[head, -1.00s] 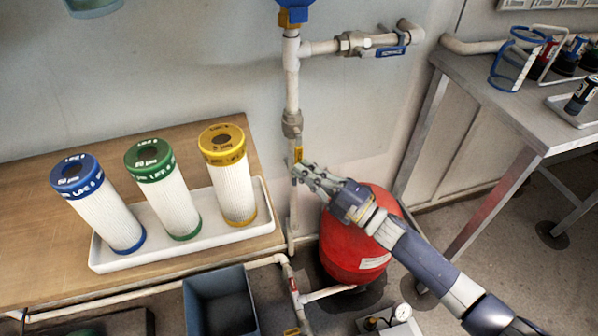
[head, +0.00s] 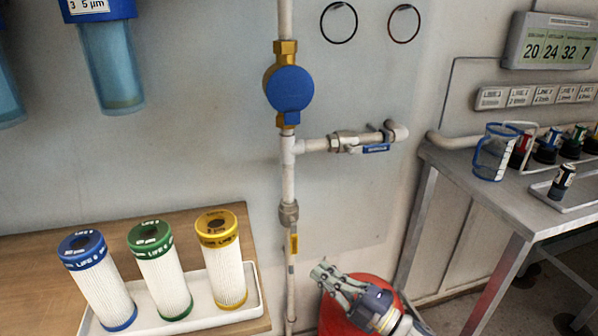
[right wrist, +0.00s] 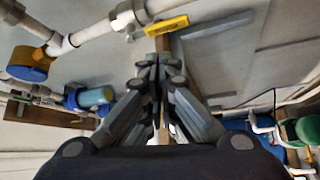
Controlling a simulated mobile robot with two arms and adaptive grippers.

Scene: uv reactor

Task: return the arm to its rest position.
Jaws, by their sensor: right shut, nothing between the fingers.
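My right gripper (head: 322,270) is low in the middle of the head view, in front of the red tank (head: 338,318) and just right of the vertical white pipe (head: 288,180). Its fingers point up and to the left. In the right wrist view its fingers (right wrist: 158,62) are closed together with nothing between them. My left gripper is not in the head view.
Blue, green and yellow-capped filter cartridges (head: 228,270) stand in a white tray (head: 256,300) on the wooden bench at left. A side pipe with a blue-handled valve (head: 372,148) crosses above my gripper. A metal table (head: 470,185) with a pitcher (head: 492,152) stands at right.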

